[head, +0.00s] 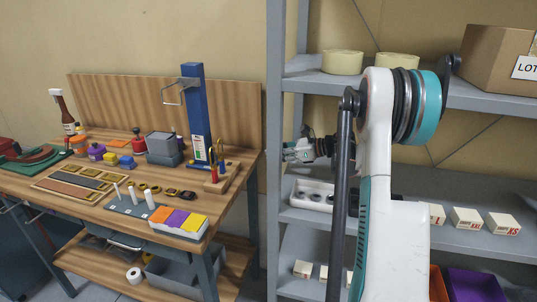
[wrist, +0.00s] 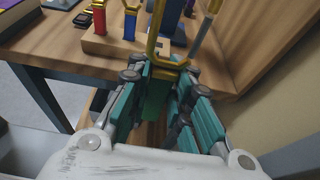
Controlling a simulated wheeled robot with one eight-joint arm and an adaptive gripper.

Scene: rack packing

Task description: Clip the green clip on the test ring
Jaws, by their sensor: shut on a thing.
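My gripper (wrist: 158,78) is shut on the green clip (wrist: 154,103) in the wrist view. The clip's green body is between the teal fingers and partly hidden by them. A gold-coloured loop (wrist: 153,48) extends from it beyond the fingertips. In the head view my gripper (head: 290,152) is beside the shelf upright, right of the workbench, and too small there to show the clip clearly. The test ring (head: 166,97) is a thin metal loop projecting left from the top of a blue post (head: 198,115) on the workbench. The gripper is apart from it, to its right and lower.
A wooden stand (head: 217,184) with red and blue clips is at the workbench's right end. The grey shelf upright (head: 274,130) stands close to my gripper.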

